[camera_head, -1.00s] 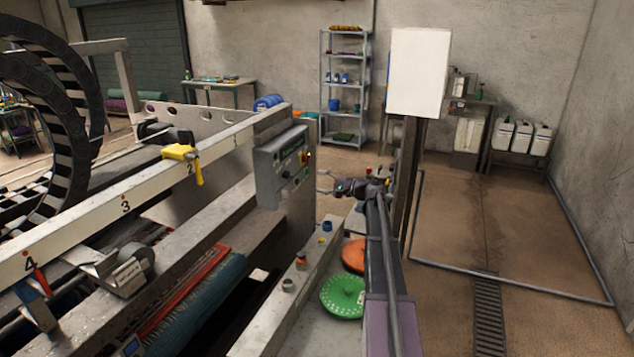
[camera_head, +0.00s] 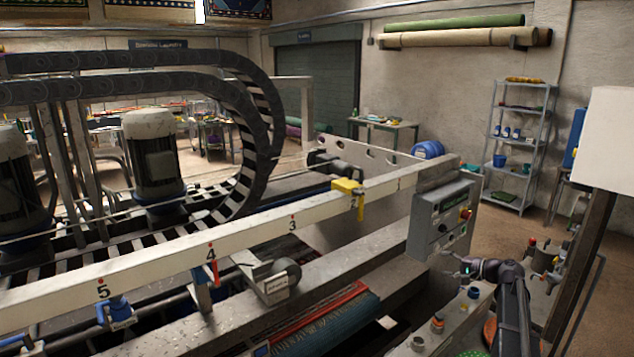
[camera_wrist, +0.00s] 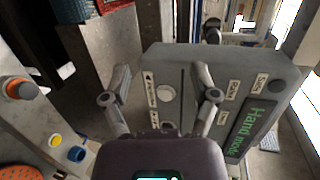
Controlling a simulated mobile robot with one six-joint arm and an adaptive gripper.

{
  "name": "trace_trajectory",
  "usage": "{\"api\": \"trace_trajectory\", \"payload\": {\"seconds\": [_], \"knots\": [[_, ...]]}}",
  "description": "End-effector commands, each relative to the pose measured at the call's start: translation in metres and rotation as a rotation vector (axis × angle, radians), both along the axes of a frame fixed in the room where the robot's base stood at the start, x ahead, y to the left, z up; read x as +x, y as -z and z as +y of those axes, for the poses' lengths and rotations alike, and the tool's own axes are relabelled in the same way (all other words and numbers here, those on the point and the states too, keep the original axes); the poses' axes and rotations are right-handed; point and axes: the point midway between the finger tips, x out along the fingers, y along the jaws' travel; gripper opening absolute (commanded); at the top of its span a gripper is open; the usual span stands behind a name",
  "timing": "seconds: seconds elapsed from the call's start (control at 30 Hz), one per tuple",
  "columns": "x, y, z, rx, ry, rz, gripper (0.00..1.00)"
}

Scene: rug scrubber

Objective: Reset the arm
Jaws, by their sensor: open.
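My arm (camera_head: 512,305) rises at the lower right of the head view, bent over a ledge. My gripper (camera_head: 455,266) is small there, pointing left below the grey control box (camera_head: 440,220). In the wrist view my gripper (camera_wrist: 160,97) has its two fingers spread apart with nothing between them. The control box (camera_wrist: 185,65) fills the view behind the fingers, with labelled controls and a green "Hand mode" display (camera_wrist: 258,125). I cannot tell whether the fingertips touch the box.
A white beam (camera_head: 250,240) with numbered marks and a yellow clamp (camera_head: 348,187) crosses the machine. A post with a white panel (camera_head: 610,140) stands at right. Shelves (camera_head: 520,140) stand behind.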

Motion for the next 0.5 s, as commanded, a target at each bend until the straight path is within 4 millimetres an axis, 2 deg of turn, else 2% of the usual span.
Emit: {"api": "trace_trajectory", "payload": {"seconds": [0.03,0.2,0.3,0.5], "knots": [[-0.015,0.01,0.029,-0.052,-0.039,0.025,0.77],[-0.053,0.045,0.098,-0.246,-0.163,0.114,0.77],[-0.079,0.064,0.132,-0.361,-0.237,0.162,0.77],[-0.137,0.096,0.184,-0.595,-0.379,0.252,0.77]]}}
